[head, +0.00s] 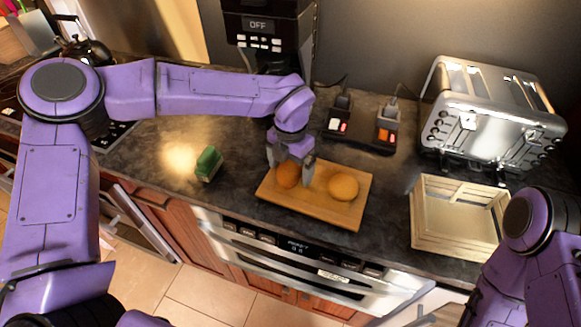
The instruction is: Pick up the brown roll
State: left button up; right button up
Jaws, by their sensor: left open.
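The brown roll (286,178), small, round and orange-brown, sits on the left part of a wooden cutting board (318,212). A lighter, yellowish roll (343,187) lies to its right on the same board. My left gripper (290,170) points down at the brown roll, with its open fingers at either side of it and hiding part of its top. I cannot tell whether the fingers touch it. My right arm shows at the right edge, but its gripper is not in view.
A green sponge (208,163) lies left of the board. A wooden crate (459,243) and a steel toaster (496,112) stand to the right. A coffee maker (268,32) and a black power strip (359,130) are behind. A steel drawer front (318,270) is below the counter edge.

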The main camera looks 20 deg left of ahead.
pick_arm(q)
jog(key=shift+s+r, duration=0.1)
jog(key=shift+s, duration=0.1)
jog(key=shift+c, duration=0.6)
jog(key=shift+w, duration=0.15)
jog(key=c, duration=1.1)
jog(key=shift+o, duration=0.2)
